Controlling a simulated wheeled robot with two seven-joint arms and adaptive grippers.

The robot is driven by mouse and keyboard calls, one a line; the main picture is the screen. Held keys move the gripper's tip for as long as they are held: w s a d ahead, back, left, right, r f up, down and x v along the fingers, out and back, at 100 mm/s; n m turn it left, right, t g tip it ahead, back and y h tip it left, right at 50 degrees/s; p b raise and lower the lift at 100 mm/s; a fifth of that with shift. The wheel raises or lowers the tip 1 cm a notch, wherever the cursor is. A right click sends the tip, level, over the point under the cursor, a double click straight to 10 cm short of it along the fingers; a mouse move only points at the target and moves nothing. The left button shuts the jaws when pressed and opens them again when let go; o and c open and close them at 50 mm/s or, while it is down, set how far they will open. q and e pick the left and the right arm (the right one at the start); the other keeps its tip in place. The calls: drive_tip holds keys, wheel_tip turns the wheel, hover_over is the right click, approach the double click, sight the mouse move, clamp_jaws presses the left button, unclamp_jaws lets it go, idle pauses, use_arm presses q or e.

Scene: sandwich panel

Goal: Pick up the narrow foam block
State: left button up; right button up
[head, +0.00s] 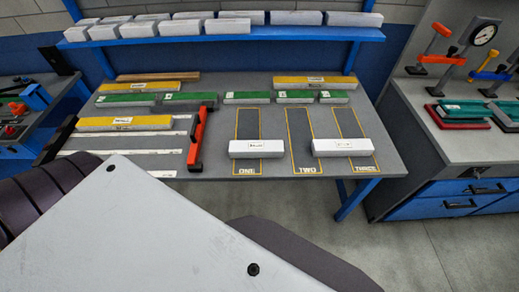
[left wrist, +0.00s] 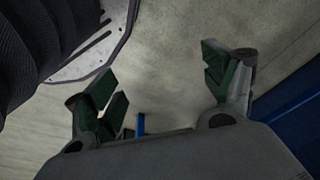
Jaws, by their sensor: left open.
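Several labelled blocks lie on the grey workbench (head: 215,88). The label text is too small to read, so I cannot tell which is the narrow foam block. Yellow-topped blocks lie at the back left (head: 150,87), back right (head: 315,82) and left front (head: 110,124). Green-topped blocks (head: 246,97) form a row across the middle. One white block (head: 257,154) lies across lane ONE, another (head: 343,153) across lane THREE, its left end near TWO. My left gripper (left wrist: 160,75) is open and empty, over bare floor in the left wrist view. My right gripper is out of view.
A blue shelf (head: 220,36) with several pale blocks runs above the bench's back. An orange and black bar clamp (head: 198,137) lies left of the lanes. A side counter (head: 420,140) with clamps and a dial stands at right. A blue surface (left wrist: 290,105) is right of the left gripper.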

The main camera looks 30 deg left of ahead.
use_arm(q)
drive_tip(key=w+d+r+m+h+b, duration=0.1)
drive_tip(key=w+d+r+m, duration=0.15)
drive_tip(key=w+r, duration=0.65)
drive_tip(key=w+d+r+m+t+h, duration=0.1)
drive_tip(key=w+d+r+m, duration=0.15)
drive_tip(key=r, duration=1.25)
drive_tip(key=w+d+r+m+h+b, duration=0.1)
drive_tip(key=w+d+r+m, duration=0.15)
drive_tip(key=w+r, duration=0.65)
drive_tip(key=w+a+r, duration=0.3)
drive_tip(key=a+r, duration=0.1)
drive_tip(key=a, duration=0.3)
drive_tip(key=w+a+r+m, duration=0.1)
drive_tip(key=w+a+r, duration=0.2)
drive_tip(key=a, duration=0.5)
drive_tip(key=w+a+r+m, duration=0.1)
drive_tip(key=w+a+r, duration=0.1)
drive_tip(key=a+r, duration=0.4)
drive_tip(key=shift+w+a+g+h, duration=0.3)
drive_tip(key=shift+w+a+h, duration=0.1)
drive_tip(key=shift+a, duration=0.3)
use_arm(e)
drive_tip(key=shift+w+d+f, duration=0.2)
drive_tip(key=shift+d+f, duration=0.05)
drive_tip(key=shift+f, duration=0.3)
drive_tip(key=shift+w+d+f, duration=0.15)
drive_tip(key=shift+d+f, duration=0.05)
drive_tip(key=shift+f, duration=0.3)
